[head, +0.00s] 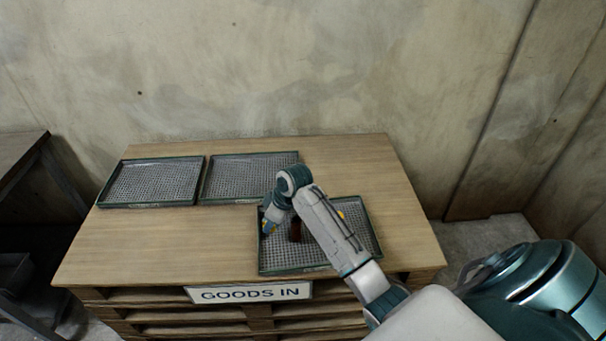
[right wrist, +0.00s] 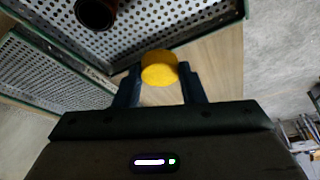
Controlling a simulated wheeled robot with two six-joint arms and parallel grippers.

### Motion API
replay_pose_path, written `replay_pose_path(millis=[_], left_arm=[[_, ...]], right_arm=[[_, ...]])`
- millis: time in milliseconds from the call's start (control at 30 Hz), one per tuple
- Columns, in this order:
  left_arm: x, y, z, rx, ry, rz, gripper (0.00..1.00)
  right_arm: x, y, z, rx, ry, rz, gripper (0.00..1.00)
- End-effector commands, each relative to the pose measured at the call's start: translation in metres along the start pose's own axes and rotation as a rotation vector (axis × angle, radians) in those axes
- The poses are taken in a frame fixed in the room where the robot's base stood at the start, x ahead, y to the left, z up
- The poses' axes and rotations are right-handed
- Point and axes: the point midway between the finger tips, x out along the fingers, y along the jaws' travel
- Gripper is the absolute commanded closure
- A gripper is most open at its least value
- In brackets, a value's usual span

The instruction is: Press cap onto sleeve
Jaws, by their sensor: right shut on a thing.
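My right gripper (head: 268,227) is at the left edge of the front tray (head: 262,262). It is shut on a round yellow cap, seen between the two dark fingers in the right wrist view (right wrist: 158,68). A dark red-brown sleeve (head: 295,231) stands in the front tray, partly hidden by my arm in the head view. In the right wrist view the sleeve (right wrist: 97,13) shows a dark open end at the top edge, apart from the cap. My left gripper is not in view.
A second yellow thing (head: 341,214) shows in the front tray, mostly hidden behind my right arm. Two empty mesh trays, one at the far left (head: 152,182) and one at the back middle (head: 250,177), lie on the wooden table (head: 375,165). The table's right side is clear.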

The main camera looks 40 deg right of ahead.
Motion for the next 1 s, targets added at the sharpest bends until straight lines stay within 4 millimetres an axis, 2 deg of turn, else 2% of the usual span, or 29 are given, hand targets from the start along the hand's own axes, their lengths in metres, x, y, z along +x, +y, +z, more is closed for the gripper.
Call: replay_pose_path(millis=[33, 100, 233, 400, 667, 1000], left_arm=[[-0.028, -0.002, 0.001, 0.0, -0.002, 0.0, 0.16], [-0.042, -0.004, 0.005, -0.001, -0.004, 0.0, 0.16], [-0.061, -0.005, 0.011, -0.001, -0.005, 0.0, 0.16], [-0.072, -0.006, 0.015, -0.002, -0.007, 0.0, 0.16], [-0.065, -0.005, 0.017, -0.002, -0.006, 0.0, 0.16], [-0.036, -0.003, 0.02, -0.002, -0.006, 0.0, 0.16]], right_arm=[[-0.027, 0.011, 0.003, -0.062, -0.006, -0.023, 0.85], [-0.042, 0.022, 0.011, -0.154, -0.005, -0.061, 0.85], [-0.065, 0.038, 0.024, -0.283, -0.002, -0.117, 0.85], [-0.082, 0.049, 0.034, -0.373, 0.0, -0.155, 0.85], [-0.076, 0.051, 0.04, -0.395, 0.002, -0.164, 0.85], [-0.049, 0.051, 0.051, -0.394, 0.002, -0.163, 0.85]])
